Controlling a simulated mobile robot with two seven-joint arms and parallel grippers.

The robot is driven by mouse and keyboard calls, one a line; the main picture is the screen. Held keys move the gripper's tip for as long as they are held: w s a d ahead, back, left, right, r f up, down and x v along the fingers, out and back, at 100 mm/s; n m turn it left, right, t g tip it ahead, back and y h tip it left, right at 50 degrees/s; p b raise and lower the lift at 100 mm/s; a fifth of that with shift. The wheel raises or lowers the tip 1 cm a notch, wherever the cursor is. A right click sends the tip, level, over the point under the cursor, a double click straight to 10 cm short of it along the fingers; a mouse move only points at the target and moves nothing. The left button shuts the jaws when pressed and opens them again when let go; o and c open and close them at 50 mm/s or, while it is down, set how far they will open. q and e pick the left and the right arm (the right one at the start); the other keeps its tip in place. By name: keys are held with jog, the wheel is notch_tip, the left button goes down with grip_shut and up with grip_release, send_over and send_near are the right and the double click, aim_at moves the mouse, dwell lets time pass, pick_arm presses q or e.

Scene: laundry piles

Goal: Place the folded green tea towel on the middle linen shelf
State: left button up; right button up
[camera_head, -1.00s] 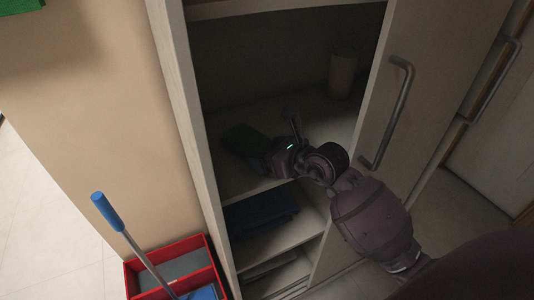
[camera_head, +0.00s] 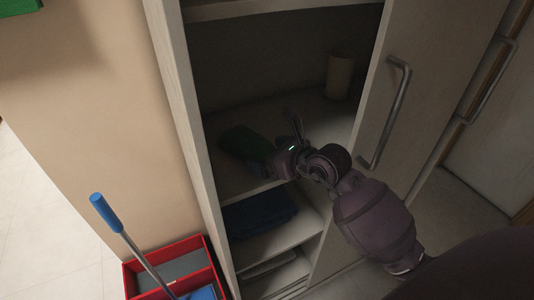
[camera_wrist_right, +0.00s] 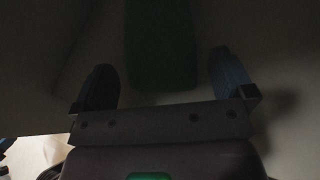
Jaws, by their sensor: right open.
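The folded green tea towel (camera_head: 246,143) lies on the middle shelf (camera_head: 234,181) of the open cabinet, towards its left side. In the right wrist view the green towel (camera_wrist_right: 162,45) lies ahead of and between two spread fingertips, with a gap around it. My right gripper (camera_head: 275,160) is inside the cabinet at the towel's near right edge. In the right wrist view the right gripper (camera_wrist_right: 163,85) is open and holds nothing. The head view does not show clearly whether a finger touches the towel. My left gripper is not in view.
A pale cylinder (camera_head: 339,76) stands at the back right of the same shelf. Dark blue folded cloth (camera_head: 259,212) lies on the shelf below. The cabinet door (camera_head: 430,90) stands open at right. A red bucket (camera_head: 133,283) with a blue-handled mop (camera_head: 106,212) stands at lower left.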

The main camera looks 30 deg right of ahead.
jog(key=p+v, duration=0.1)
jog(key=v, duration=0.8)
jog(key=s+a+m+t+y, duration=0.4)
jog(key=s+m+y, duration=0.1)
jog(key=m, duration=0.5)
jog(key=s+d+f+m+t+h, duration=0.15)
jog(key=f+m+h, duration=0.3)
jog(key=m, duration=0.45)
jog(key=s+d+f+m+g+h, duration=0.1)
jog(key=s+d+f+m+h, duration=0.25)
jog(key=m, duration=0.55)
jog(key=s+a+f+m+g, duration=0.1)
jog(key=s+f+m+g, duration=0.2)
jog(key=f+m, duration=0.2)
jog(key=s+a+f+m+g+h, duration=0.1)
jog(key=s+a+f+m+g, duration=0.1)
jog(key=f, duration=0.9)
jog(key=s+m+g, duration=0.1)
jog(key=s+m, duration=0.1)
jog(key=m, duration=0.1)
jog(key=shift+s+a+m, duration=0.25)
jog(key=shift+s+m, duration=0.05)
jog(key=shift+r, duration=0.1)
